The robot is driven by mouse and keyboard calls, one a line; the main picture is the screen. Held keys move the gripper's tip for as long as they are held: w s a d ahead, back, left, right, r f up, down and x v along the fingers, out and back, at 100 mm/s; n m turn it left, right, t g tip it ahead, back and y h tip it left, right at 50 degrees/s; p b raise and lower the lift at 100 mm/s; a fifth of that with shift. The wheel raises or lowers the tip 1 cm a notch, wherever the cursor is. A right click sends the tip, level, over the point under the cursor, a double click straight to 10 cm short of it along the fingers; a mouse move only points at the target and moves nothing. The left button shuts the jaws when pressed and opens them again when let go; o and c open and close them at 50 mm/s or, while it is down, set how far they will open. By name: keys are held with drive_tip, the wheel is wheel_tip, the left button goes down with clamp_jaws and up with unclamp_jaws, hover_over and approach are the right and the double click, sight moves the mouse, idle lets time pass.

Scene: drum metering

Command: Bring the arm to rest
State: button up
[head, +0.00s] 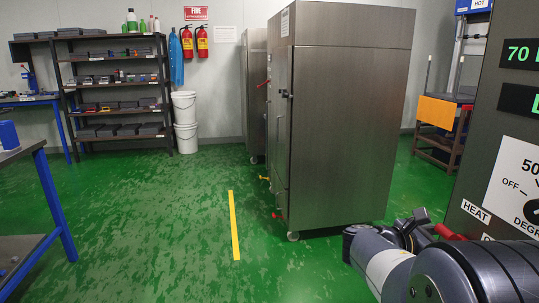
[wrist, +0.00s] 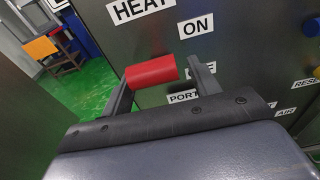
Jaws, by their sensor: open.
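My arm reaches in from the bottom right of the head view. My gripper (head: 418,226) is beside the dark control panel (head: 500,150) at the right edge. In the wrist view my gripper (wrist: 162,68) is open, with one finger on each side of a red cylindrical handle (wrist: 148,73). The handle's left end appears close to the left finger; I cannot tell if they touch. The red handle also shows in the head view (head: 449,232), near the HEAT label. The panel in the wrist view (wrist: 235,50) carries HEAT and ON labels.
A tall steel cabinet (head: 350,125) on casters stands in the middle. A shelf rack (head: 112,95), white buckets (head: 185,122) and a blue-legged table (head: 48,205) are on the left. Green floor with a yellow strip (head: 234,225) is open left of centre.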

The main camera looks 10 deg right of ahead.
drive_tip(key=shift+f+h+b, duration=0.5)
drive_tip(key=shift+h+b, duration=0.2)
drive_tip(key=shift+b, duration=1.3)
drive_tip(key=a+p, duration=0.3)
drive_tip(key=a, duration=0.7)
drive_tip(key=shift+s+a+r, duration=0.25)
drive_tip(key=shift+s+a, duration=0.1)
drive_tip(key=shift+s, duration=0.05)
